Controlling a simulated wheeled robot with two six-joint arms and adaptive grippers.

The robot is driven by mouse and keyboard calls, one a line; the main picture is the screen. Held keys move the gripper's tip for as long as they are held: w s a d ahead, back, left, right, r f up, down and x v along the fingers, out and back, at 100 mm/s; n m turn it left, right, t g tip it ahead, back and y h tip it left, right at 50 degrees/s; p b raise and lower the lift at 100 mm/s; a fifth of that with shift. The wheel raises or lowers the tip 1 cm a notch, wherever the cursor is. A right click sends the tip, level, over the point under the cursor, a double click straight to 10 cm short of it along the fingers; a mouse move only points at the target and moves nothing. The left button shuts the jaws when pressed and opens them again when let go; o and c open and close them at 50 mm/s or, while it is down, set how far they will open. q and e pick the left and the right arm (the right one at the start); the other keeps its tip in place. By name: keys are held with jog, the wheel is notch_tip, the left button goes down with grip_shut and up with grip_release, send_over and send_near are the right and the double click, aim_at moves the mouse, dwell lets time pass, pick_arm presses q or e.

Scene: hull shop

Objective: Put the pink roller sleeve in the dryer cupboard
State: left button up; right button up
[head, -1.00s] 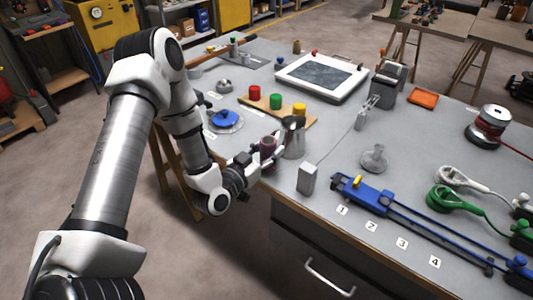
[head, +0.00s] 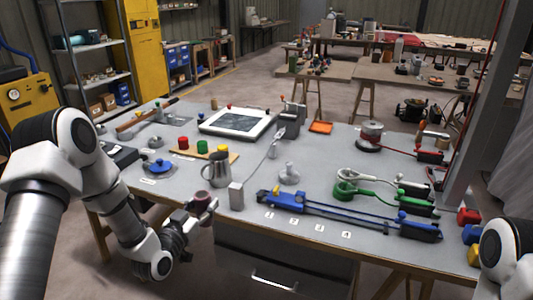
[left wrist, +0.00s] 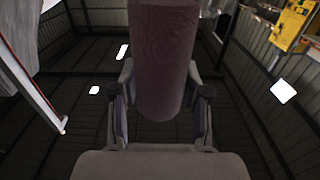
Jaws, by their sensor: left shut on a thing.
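The pink roller sleeve, dark dusky pink (head: 202,199), is held in my left gripper (head: 203,206) at the table's front edge, just in front of the metal jug. In the left wrist view the sleeve (left wrist: 163,60) stands out between the two fingers of my left gripper (left wrist: 160,100), which is shut on it. I cannot tell whether the sleeve touches the table. My right gripper is out of view; only part of my right arm shows at the lower right. No thing in view can be surely told as the dryer cupboard.
The metal jug (head: 215,170) and a small grey block (head: 237,196) stand close to the sleeve. A blue clamp-like tool (head: 290,203) lies to the right. A drawer (head: 275,262) hangs under the table. Yellow cabinets (head: 148,60) stand at the back left.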

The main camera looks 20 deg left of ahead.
pick_arm(q)
jog(key=shift+f, duration=0.25)
jog(key=s+d+f+m+h, duration=0.1)
jog(key=d+f, duration=0.4)
jog(key=d, duration=0.3)
jog(key=s+d+f+h, duration=0.1)
jog(key=d+f, duration=0.3)
jog(key=d, duration=0.4)
jog(key=s+a+r+n+y, duration=0.2)
jog(key=s+r+y, duration=0.1)
jog(key=s+r, duration=0.1)
jog(key=shift+s+r+y+p, duration=0.2)
jog(key=shift+y+p, duration=0.1)
jog(key=shift+p, duration=0.15)
jog(key=shift+a+f, duration=0.1)
